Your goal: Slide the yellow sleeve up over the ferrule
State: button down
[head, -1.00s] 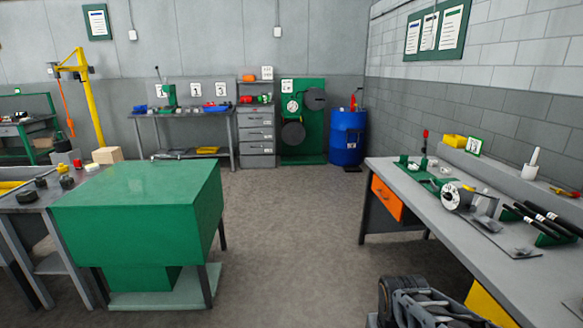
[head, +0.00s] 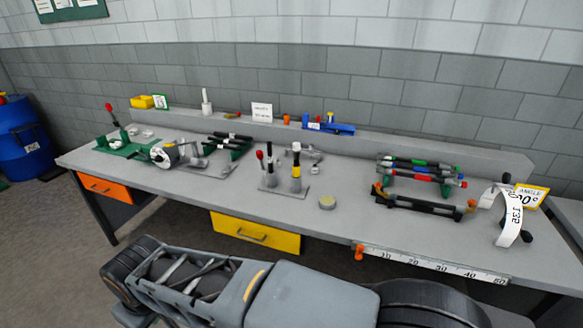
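On the long grey workbench (head: 225,185), near its middle, a small grey plate (head: 283,191) carries two upright posts. The right post has a white top (head: 296,147), a dark part below it, and a yellow band (head: 296,171) lower down that looks like the yellow sleeve. The details are too small to tell which part is the ferrule. The left post is a lever with a red knob (head: 259,155). Links of my arm cross the bottom of the head view, apart from the posts. My gripper is not in view.
A rack of dark bars with coloured ends (head: 420,172) stands farther right. A crimping device with a white dial (head: 163,153) is at left. A ruler strip (head: 430,264) runs along the front edge.

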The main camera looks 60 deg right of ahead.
aim_at(296, 170)
jog(key=z, duration=2.2)
jog(key=k, duration=0.55)
jog(key=u, duration=0.95)
jog(key=i, duration=1.35)
jog(key=z, duration=0.7)
